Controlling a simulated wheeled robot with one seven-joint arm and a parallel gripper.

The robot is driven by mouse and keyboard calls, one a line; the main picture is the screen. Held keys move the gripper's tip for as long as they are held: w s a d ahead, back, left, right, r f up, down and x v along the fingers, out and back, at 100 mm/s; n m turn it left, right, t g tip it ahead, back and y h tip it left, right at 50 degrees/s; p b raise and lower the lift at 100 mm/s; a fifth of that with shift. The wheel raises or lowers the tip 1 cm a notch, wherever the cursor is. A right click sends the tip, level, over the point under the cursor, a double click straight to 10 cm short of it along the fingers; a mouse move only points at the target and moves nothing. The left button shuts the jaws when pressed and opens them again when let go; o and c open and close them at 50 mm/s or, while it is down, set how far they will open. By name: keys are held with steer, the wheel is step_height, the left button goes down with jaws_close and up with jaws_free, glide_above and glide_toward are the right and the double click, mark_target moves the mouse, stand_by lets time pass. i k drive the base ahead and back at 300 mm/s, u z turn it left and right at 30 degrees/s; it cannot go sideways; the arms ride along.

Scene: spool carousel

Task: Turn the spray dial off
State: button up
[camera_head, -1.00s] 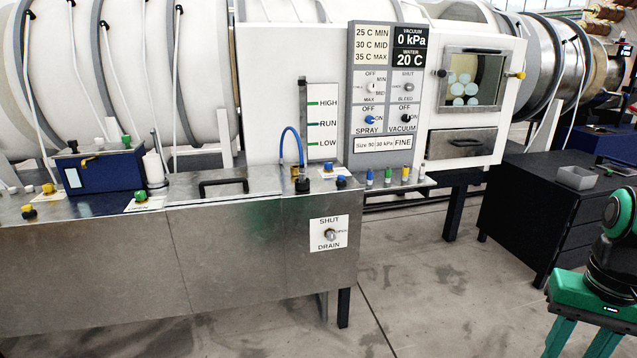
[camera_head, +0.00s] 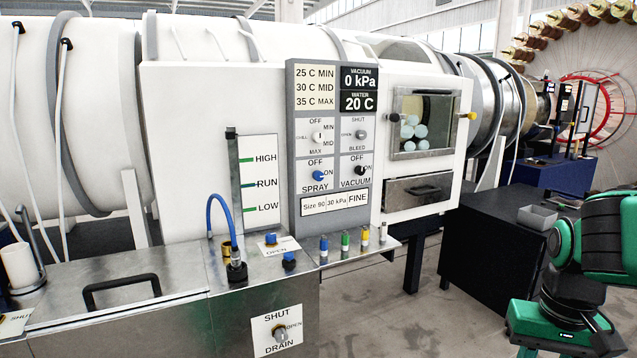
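The spray dial (camera_head: 320,176) is a small blue knob on the grey control panel (camera_head: 281,150). OFF is printed above it, ON to its right and SPRAY below. Its exact pointing is too small to tell. My gripper (camera_head: 560,335) is green and hangs at the lower right edge, far to the right of the panel and touching nothing there. Its fingertips are cut off by the bottom of the picture.
The black vacuum dial (camera_head: 359,171) sits right of the spray dial, with the chill dial (camera_head: 319,137) and bleed dial (camera_head: 361,134) above. Below, a shelf holds several coloured plugs. A steel tank (camera_head: 130,335) stands in front. A dark cabinet (camera_head: 480,240) stands at right.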

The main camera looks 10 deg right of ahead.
mark_target(318, 177)
steer(key=k, duration=1.2)
steer(key=u, duration=0.4)
steer(key=i, duration=1.05)
steer(key=z, duration=0.45)
steer(key=i, duration=1)
steer(key=z, duration=0.6)
